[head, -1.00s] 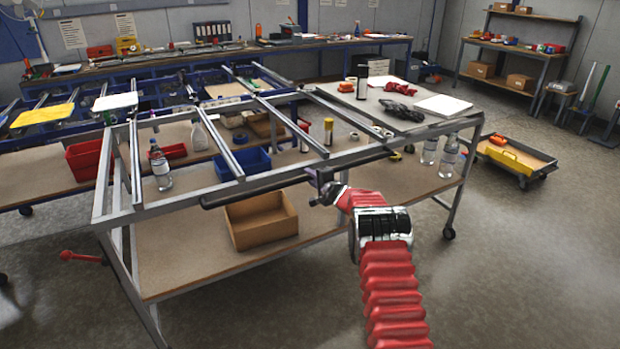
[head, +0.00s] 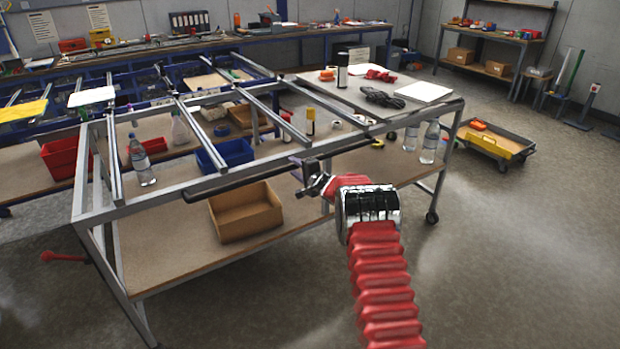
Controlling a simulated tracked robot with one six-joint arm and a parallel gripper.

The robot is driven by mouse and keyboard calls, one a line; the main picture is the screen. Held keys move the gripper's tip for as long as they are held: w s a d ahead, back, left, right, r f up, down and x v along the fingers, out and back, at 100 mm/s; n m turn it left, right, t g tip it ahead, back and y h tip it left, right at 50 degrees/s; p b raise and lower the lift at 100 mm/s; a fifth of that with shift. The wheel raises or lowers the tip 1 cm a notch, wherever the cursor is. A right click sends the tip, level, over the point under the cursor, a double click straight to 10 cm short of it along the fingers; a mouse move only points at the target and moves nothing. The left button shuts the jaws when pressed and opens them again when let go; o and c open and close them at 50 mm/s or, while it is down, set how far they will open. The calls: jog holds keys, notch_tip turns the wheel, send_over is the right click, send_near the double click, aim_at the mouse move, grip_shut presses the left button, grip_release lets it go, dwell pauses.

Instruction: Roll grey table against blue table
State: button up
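The grey table (head: 93,214) is a metal frame on castors with crossbars, a grey top at its right end and a brown lower shelf. A dark handle bar (head: 235,183) runs along its near side. The blue table (head: 62,117) has a blue frame and stands behind it to the left. The grey frame overlaps it in view, so whether the two touch cannot be told. My gripper (head: 305,170), on the red-sleeved arm, is at the middle of the handle bar. Its fingers appear to lie around the bar; how tightly is too small to see.
A cardboard box (head: 245,217), a blue bin (head: 226,153) and bottles (head: 140,165) stand on the lower shelves. A low cart (head: 490,143) is on the floor at right. A workbench (head: 230,42) lines the back wall. Floor at the near right is clear.

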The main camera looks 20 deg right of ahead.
jog(key=v, duration=1.1)
jog(key=shift+s+d, duration=0.15)
jog(key=shift+s, duration=0.15)
dwell(0.4)
